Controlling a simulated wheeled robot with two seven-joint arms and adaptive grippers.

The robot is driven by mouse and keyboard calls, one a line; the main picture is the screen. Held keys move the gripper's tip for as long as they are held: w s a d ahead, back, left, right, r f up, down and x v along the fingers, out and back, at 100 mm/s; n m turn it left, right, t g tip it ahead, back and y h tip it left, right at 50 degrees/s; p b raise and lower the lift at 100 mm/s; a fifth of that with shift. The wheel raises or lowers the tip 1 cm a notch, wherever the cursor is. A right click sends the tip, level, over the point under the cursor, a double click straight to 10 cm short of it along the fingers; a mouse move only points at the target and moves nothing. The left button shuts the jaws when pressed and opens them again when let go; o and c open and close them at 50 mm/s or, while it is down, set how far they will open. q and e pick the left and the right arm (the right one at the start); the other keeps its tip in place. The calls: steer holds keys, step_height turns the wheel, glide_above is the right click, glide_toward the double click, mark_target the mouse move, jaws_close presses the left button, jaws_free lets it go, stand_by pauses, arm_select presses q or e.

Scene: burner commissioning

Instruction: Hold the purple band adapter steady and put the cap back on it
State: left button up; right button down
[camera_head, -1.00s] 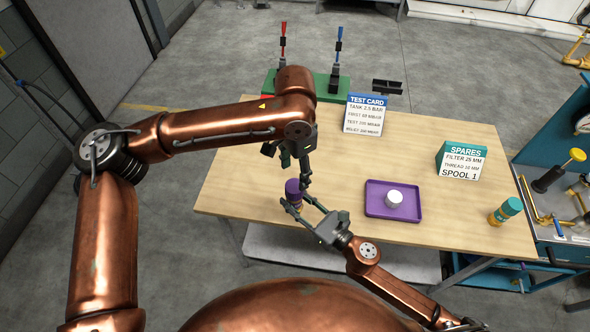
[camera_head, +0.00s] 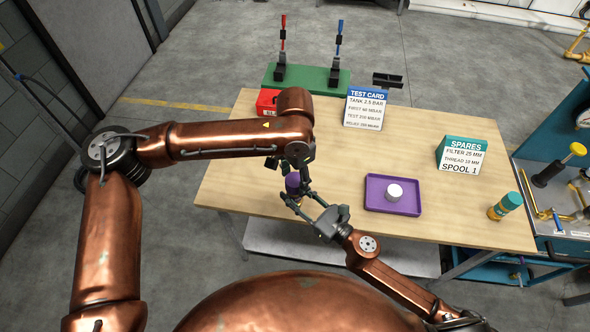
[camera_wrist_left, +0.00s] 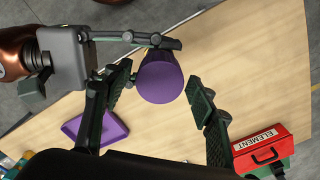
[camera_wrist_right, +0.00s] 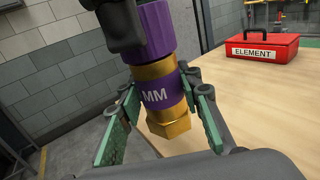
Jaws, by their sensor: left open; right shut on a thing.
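The brass adapter (camera_wrist_right: 152,72) with its purple band marked MM (camera_wrist_right: 158,94) stands upright in the right wrist view. My right gripper (camera_wrist_right: 165,115) is shut on it from the sides. A ridged purple cap (camera_wrist_right: 152,25) sits on the adapter's top; whether it is fully seated I cannot tell. In the left wrist view the cap's round top (camera_wrist_left: 160,82) lies between the open pads of my left gripper (camera_wrist_left: 160,85), with gaps on both sides. In the head view the purple cap (camera_head: 293,183) is partly hidden by my grippers.
A test card (camera_head: 365,110), a spares card (camera_head: 460,155), a red ELEMENT box (camera_wrist_right: 262,48) and a teal-topped fitting (camera_head: 507,205) stand on the table (camera_head: 330,165). The middle is clear.

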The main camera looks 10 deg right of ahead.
arm_select(q)
steer(key=shift+f, duration=0.65)
steer(key=shift+c, duration=0.3)
steer(key=c, duration=1.1)
steer(key=m, duration=0.4)
steer(key=shift+m, duration=0.4)
steer(key=shift+c, duration=0.2)
steer(key=o, duration=1.3)
steer(key=shift+r, duration=2.25)
steer(key=shift+c, duration=0.4)
